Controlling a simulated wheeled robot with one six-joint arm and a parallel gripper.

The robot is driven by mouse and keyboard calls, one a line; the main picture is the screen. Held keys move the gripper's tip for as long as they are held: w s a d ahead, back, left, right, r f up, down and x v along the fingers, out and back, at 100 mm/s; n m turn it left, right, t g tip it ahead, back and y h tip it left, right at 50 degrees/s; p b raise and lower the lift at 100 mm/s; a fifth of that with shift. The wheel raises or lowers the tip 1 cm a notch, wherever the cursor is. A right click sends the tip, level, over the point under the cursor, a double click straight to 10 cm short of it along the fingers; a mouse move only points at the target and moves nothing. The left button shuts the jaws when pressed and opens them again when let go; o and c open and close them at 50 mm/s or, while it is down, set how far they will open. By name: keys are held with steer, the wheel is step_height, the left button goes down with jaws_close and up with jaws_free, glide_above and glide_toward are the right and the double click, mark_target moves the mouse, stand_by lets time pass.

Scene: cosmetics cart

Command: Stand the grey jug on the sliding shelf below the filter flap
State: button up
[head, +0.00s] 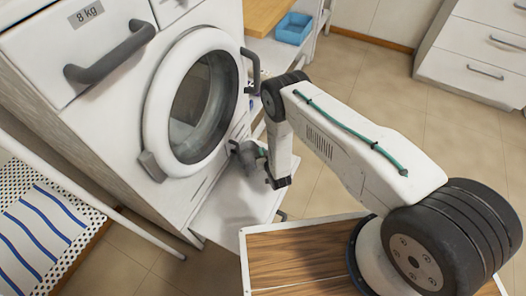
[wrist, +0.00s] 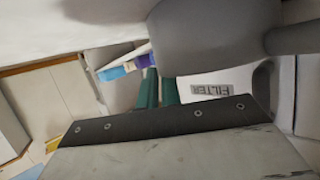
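The grey jug (head: 246,157) is at the filter-side end of the pale sliding shelf (head: 232,207), below the washing machine's round door. In the wrist view the jug (wrist: 210,38) is large and close, with a grey bar-like part reaching to the right. My gripper (head: 266,163) is right beside the jug. Its green fingers (wrist: 160,88) run up to the jug's edge, and their tips are hidden behind it, so a grip cannot be made out. The FILTER label (wrist: 210,90) shows upside down on a white panel. Whether the jug's base touches the shelf is unclear.
The washing machine (head: 125,140) stands on the left, its round door (head: 195,100) shut. A blue bin (head: 294,28) sits on a shelf at the back. White drawers (head: 480,60) stand at the far right. Tiled floor is free between them. A striped mat (head: 40,235) lies lower left.

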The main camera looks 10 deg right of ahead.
steer(key=shift+o, duration=1.2)
